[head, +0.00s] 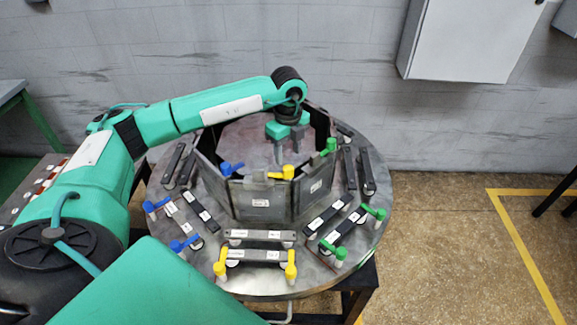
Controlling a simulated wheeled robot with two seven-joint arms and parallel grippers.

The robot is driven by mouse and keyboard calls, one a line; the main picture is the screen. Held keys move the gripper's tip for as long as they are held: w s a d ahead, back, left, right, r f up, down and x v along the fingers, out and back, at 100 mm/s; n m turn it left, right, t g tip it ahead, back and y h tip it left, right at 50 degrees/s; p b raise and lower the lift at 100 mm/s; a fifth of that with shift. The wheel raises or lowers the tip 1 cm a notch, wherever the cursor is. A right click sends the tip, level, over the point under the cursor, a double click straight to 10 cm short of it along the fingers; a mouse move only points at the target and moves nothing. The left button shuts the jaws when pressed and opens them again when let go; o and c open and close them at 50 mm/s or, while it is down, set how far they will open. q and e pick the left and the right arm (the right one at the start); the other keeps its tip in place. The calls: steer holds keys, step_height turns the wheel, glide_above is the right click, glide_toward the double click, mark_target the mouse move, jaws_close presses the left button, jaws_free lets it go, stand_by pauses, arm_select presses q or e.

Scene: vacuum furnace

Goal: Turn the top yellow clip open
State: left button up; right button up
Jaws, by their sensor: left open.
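The top yellow clip (287,172) sits on the upper edge of the near dark panel of the upright panel ring (262,200). Its lever lies roughly sideways along the rim, pointing left. My left gripper (288,148) reaches in from the left over the ring. It points down, open and empty, just behind the top yellow clip in the picture and apart from it. A blue clip (230,168) and a green clip (329,146) sit on the same rim to either side. My right gripper is not in view.
The ring stands on a round metal table (215,262). Lower yellow clips (291,265), blue clips (157,207) and green clips (333,251) stand by flat bars around it. A white wall cabinet (465,40) hangs at upper right. The floor at right is mostly clear.

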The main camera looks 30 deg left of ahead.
mark_target(288, 167)
arm_select(q)
step_height(288, 167, down, 8)
steer(key=shift+r+p, duration=0.1)
steer(key=shift+p, duration=1.1)
steer(key=shift+c, duration=0.4)
